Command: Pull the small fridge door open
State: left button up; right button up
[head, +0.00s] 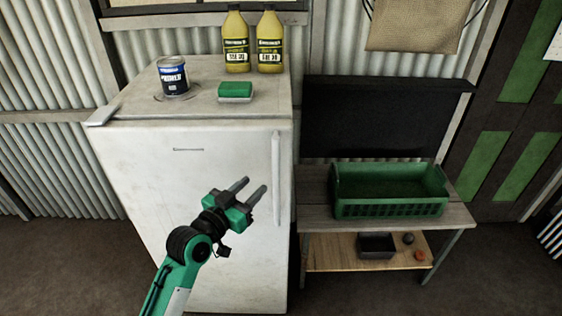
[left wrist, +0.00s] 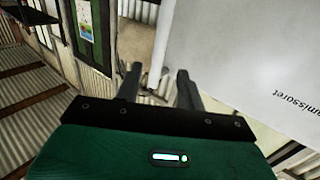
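The small white fridge (head: 165,185) stands in the middle left of the head view with its door shut. Its vertical handle (head: 277,180) runs along the right edge of the door. My left gripper (head: 251,187) is open and empty in front of the door, a little left of the handle in the picture. In the left wrist view the two fingers (left wrist: 157,85) are apart, with the white handle (left wrist: 161,45) showing beyond and between them. The fridge door (left wrist: 250,60) fills the right of that view. I cannot tell whether the fingers touch the handle. My right gripper is in neither view.
On the fridge top are a paint can (head: 172,77), a green sponge (head: 235,92) and two yellow bottles (head: 236,42). A wooden bench (head: 315,215) with a green crate (head: 390,208) stands close to the right. The floor left of the fridge is clear.

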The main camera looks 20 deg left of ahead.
aim_at(274, 166)
pick_arm(q)
jog(key=p+x, duration=0.3)
jog(key=x, duration=0.6)
jog(key=shift+w+d, duration=0.1)
jog(key=shift+w, duration=0.25)
jog(key=shift+p+x, duration=0.3)
jog(key=shift+x, duration=0.5)
jog(key=shift+f, duration=0.1)
grip_shut()
